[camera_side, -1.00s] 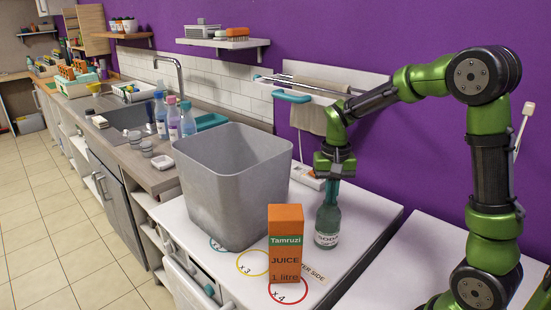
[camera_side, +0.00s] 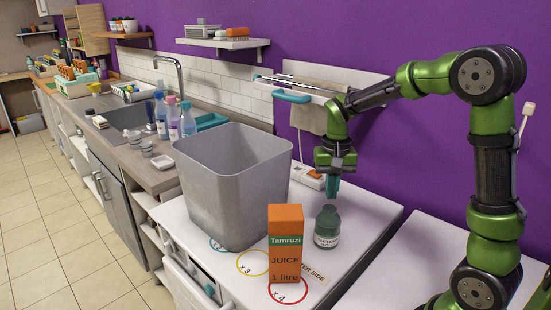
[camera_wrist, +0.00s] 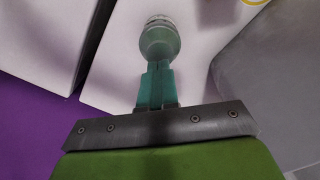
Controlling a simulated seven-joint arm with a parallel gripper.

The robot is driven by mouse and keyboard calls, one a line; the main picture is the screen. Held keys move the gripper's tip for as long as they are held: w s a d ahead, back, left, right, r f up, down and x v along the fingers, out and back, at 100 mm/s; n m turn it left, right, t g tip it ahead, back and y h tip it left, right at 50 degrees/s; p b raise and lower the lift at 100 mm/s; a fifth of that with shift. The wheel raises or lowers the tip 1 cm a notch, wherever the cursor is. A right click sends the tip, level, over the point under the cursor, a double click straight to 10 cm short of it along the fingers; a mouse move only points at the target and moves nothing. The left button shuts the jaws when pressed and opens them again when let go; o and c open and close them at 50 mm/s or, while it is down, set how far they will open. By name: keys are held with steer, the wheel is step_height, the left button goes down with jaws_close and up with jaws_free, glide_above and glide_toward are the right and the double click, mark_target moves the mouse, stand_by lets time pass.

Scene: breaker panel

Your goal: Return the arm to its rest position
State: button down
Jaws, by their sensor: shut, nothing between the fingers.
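My gripper (camera_side: 332,198) points down over the table, its teal fingers shut and empty. A green-grey bottle (camera_side: 327,228) with a pale label stands upright just below and slightly left of the fingertips in the side view. In the wrist view the closed fingertips (camera_wrist: 157,66) lie just in front of the bottle (camera_wrist: 160,42). I cannot tell exactly how small the gap between fingertips and bottle is. My arm reaches over from the right.
An orange juice carton (camera_side: 285,243) stands front left of the bottle. A large grey bin (camera_side: 232,190) stands farther left on the white worktop (camera_side: 365,222). A towel rail (camera_side: 300,90) with a towel is on the purple wall behind.

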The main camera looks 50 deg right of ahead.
steer(key=shift+r, duration=1)
steer(key=shift+w, duration=0.1)
steer(key=shift+s+a+n+t, duration=0.45)
steer(key=shift+s+a, duration=0.35)
steer(key=shift+a, duration=0.2)
steer(key=s+a+r+n+t+y, duration=0.2)
steer(key=s+a+r+n+t, duration=0.2)
steer(key=s+a, duration=0.7)
steer(key=shift+a+r+t, duration=0.15)
steer(key=shift+r+t, duration=1)
steer(key=shift+r, duration=0.6)
